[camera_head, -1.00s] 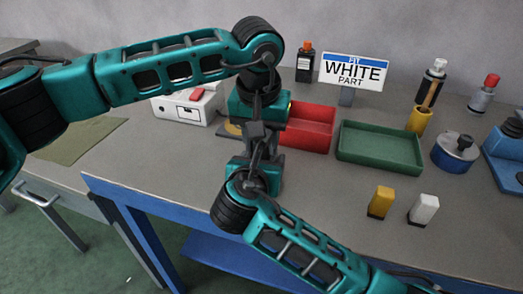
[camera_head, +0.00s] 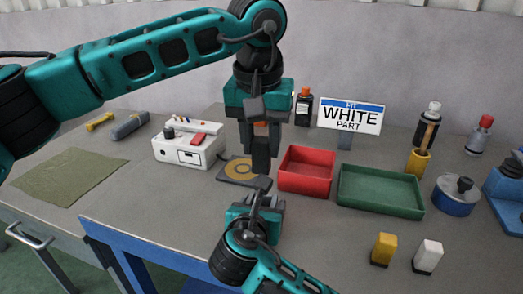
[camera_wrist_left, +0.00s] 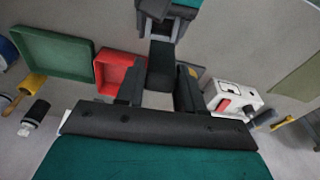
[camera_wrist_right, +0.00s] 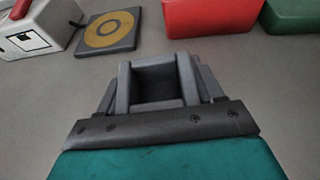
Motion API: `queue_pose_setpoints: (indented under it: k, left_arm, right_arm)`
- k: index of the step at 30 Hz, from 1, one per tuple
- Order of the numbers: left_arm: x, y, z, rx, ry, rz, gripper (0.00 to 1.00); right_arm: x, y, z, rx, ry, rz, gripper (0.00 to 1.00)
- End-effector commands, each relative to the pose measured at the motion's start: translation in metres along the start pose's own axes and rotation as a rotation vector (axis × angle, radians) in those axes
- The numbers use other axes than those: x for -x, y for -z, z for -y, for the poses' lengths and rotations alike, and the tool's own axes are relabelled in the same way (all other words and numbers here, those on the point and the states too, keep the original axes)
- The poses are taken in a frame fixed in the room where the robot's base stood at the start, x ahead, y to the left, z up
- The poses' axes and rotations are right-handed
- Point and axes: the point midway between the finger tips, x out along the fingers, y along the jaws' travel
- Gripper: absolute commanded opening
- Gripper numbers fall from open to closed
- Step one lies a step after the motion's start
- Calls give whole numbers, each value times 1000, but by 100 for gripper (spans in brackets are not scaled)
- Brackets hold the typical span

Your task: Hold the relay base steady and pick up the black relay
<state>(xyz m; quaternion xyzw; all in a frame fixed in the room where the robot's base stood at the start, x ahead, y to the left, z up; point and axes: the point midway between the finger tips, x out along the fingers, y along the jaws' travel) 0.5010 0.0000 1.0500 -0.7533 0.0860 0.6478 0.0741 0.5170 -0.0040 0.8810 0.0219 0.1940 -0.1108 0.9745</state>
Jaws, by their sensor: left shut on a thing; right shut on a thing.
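The black relay (camera_head: 261,158) hangs upright below my left gripper (camera_head: 262,132), which is shut on it. In the left wrist view, the relay (camera_wrist_left: 161,66) sits between the two dark fingers. My right gripper (camera_head: 262,200) is lower and is shut on the grey relay base. In the right wrist view, the relay base (camera_wrist_right: 155,82) shows an open, empty hollow between the fingers of the right gripper (camera_wrist_right: 157,92). The relay is above the base and looks clear of it. In the head view, the base is mostly hidden by the right gripper.
Behind the grippers lie a dark plate with a yellow ring (camera_head: 238,172) and a white box (camera_head: 187,146). A red bin (camera_head: 306,181) and green tray (camera_head: 380,205) stand to the right. Yellow (camera_head: 383,249) and white (camera_head: 428,256) blocks stand near the front.

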Motion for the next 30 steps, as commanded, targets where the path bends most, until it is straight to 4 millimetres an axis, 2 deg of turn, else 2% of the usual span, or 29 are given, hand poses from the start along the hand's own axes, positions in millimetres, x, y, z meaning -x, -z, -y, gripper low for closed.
queue_pose_setpoints:
  k: [4, 5, 13, 23, 26, 30]
  left_arm:
    - [0, 0, 0, 0, 0, 0, 7]
    - [0, 0, 0, 0, 0, 0, 7]
    - [0, 0, 0, 0, 0, 0, 7]
    - [-1, 0, 0, 0, 0, 0, 7]
    - [-1, 0, 0, 0, 0, 0, 7]
    - [-1, 0, 0, 0, 0, 0, 7]
  right_arm:
    - [0, 1, 0, 1, 0, -1, 31]
    - [0, 1, 0, 1, 0, -1, 68]
    - [0, 0, 0, 0, 0, -1, 94]
    - [4, 0, 0, 0, -1, 0, 96]
    - [15, 0, -1, -1, -3, -1, 96]
    - [42, 0, -1, -2, -5, -1, 96]
